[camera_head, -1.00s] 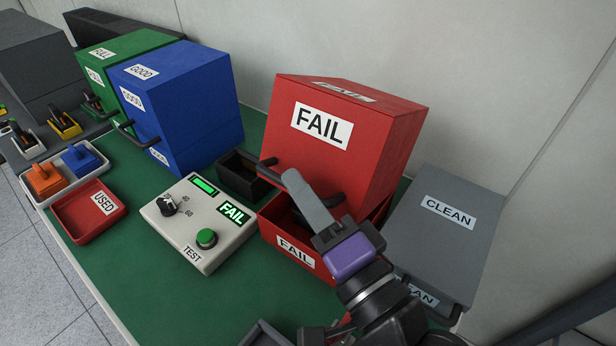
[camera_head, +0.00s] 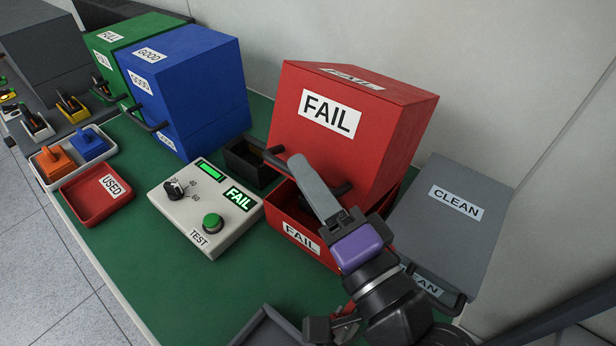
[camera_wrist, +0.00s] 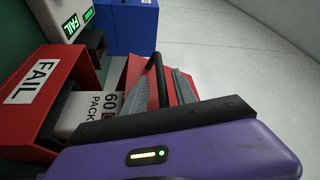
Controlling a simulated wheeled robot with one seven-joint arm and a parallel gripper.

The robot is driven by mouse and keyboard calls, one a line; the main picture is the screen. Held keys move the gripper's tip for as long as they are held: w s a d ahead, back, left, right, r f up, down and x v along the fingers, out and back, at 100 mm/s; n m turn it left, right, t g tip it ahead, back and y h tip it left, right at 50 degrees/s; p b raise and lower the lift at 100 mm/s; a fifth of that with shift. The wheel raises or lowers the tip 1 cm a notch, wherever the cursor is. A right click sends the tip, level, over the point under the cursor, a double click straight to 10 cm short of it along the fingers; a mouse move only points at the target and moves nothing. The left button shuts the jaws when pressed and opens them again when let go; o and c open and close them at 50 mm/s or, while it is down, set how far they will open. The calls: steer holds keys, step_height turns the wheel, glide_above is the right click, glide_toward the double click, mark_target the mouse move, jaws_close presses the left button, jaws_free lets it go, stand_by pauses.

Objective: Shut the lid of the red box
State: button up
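The red box's base (camera_head: 318,255) has a FAIL label and stands open on the green table. Its lid (camera_head: 385,140) is tilted up above the base, with a dark bar handle (camera_head: 272,155) on its front lower edge. My gripper (camera_head: 302,168) is at the front of the lid beside the handle. In the wrist view, my gripper's two fingers (camera_wrist: 160,85) are apart, with the handle (camera_wrist: 153,70) showing between them. I cannot tell whether either finger touches it. A white item marked "60 PACK" (camera_wrist: 90,107) shows inside the base in the wrist view.
A grey CLEAN box (camera_head: 450,215) stands close on the right. A test panel (camera_head: 205,213) and a small black bin (camera_head: 250,162) are left of the base. Blue (camera_head: 195,85) and green (camera_head: 105,45) boxes and a red USED tray (camera_head: 85,205) are farther left. The front-left green tabletop is bare.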

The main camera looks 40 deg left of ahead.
steer(key=b+v, duration=0.1)
steer(key=v, duration=0.6)
steer(key=shift+d, duration=0.2)
